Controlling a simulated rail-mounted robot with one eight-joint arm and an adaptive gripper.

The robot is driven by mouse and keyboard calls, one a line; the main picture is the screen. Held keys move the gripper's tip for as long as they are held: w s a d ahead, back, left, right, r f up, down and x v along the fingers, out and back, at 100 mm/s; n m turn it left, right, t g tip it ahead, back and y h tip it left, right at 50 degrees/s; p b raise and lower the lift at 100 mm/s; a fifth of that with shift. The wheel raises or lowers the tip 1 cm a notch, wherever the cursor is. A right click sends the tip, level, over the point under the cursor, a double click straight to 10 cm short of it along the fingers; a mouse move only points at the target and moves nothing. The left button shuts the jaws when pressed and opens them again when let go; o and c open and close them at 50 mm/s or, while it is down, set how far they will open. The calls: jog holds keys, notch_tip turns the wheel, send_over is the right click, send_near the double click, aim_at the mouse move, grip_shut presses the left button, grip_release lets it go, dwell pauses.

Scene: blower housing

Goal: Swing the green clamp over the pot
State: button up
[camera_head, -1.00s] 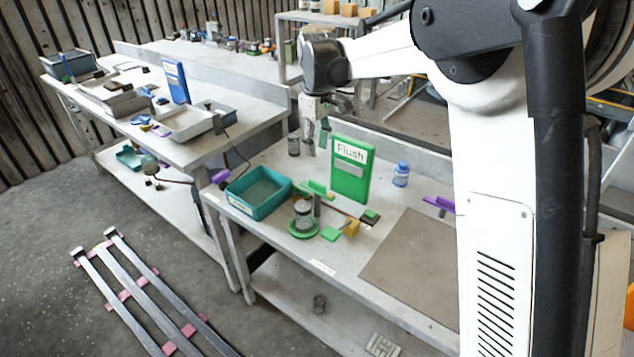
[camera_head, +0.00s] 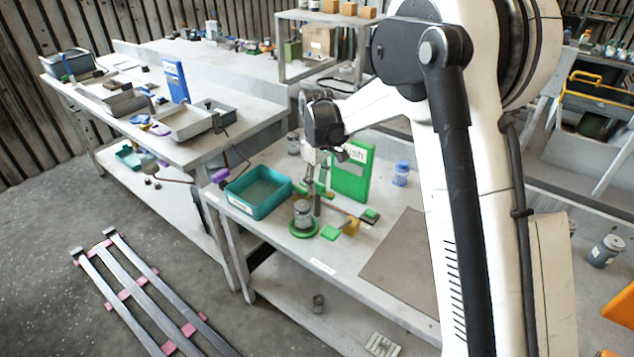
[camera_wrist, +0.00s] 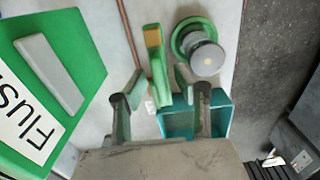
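The green clamp (camera_wrist: 157,68) shows in the wrist view as a long green bar with a tan end. It lies between the two fingers of my open gripper (camera_wrist: 157,82), with a gap on either side. The pot (camera_wrist: 206,58) is a grey metal cylinder on a round green base, to the right of the clamp, which is not over it. In the head view the pot (camera_head: 303,213) stands upright on the near bench, just below my gripper (camera_head: 315,190). There my gripper hides most of the clamp.
A green "Flush" board (camera_head: 350,174) stands close behind my gripper. A teal tray (camera_head: 258,192) is to the left. A blue-capped bottle (camera_head: 401,173) and a small green block with a yellow piece (camera_head: 349,227) are to the right. The grey mat (camera_head: 405,262) is clear.

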grip_shut()
